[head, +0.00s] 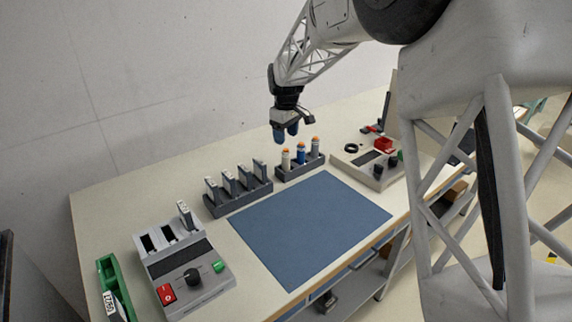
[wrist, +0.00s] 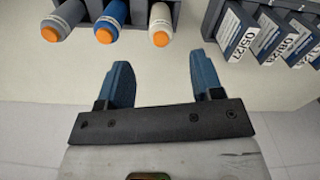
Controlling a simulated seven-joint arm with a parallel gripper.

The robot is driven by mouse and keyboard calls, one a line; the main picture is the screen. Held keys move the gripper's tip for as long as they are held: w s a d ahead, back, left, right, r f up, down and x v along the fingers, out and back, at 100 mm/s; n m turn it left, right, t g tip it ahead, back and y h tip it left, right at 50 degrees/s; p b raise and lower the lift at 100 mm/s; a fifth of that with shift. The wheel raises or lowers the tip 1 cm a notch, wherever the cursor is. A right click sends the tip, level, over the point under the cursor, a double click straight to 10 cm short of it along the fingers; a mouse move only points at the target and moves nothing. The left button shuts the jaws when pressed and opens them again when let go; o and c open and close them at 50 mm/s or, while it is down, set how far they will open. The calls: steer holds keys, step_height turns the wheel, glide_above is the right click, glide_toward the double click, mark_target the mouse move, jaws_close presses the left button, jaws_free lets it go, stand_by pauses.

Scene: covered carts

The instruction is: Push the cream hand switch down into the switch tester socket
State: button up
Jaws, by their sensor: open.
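The cream hand switch (head: 286,161) stands in a dark rack (head: 301,171), at the end nearer the battery packs. In the wrist view the cream hand switch (wrist: 160,24) shows its orange top just ahead of the fingers, right of the blue one. My gripper (head: 286,134) is open and empty, above and behind the rack; in the wrist view its two blue fingers (wrist: 163,82) are apart with nothing between them. A grey-beige device (head: 372,168) with dark knobs and a red part stands right of the rack; I cannot make out a switch socket on it for certain.
A blue hand switch (head: 300,154) and a grey one (head: 315,146) share the rack. A holder of several battery packs (head: 238,196) stands to its left. A slotted charger-like unit (head: 190,278) and a green item (head: 112,285) are at front left. The blue mat (head: 308,225) is clear.

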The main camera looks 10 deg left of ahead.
mark_target(286, 149)
steer(key=shift+f, duration=1.3)
steer(key=shift+f, duration=2.6)
steer(key=c, duration=1)
steer(key=shift+r, duration=0.15)
